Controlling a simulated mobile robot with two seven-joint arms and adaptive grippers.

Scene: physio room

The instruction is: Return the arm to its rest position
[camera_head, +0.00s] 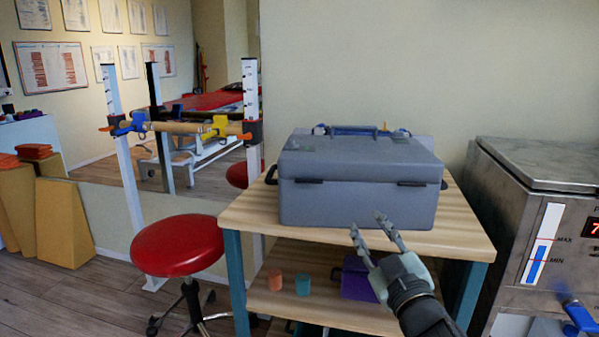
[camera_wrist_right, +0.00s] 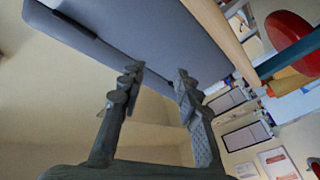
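My right gripper (camera_head: 366,225) is in front of the wooden trolley, just below and in front of the grey case (camera_head: 355,205). Its two fingers are apart with nothing between them. In the right wrist view the gripper (camera_wrist_right: 158,85) also shows open, with the grey case (camera_wrist_right: 165,45) beyond the fingertips. The case is closed and sits on the trolley's top shelf (camera_head: 255,218). I cannot tell from these views whether the fingers touch the case or the shelf edge. My left gripper is not in view.
A red stool (camera_head: 178,246) stands left of the trolley. A steel tank (camera_head: 540,195) with a blue-handled tap (camera_head: 580,316) stands at the right. The lower shelf holds an orange cup (camera_head: 275,280), a teal cup (camera_head: 302,284) and a purple box (camera_head: 357,284). Open floor lies at the lower left.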

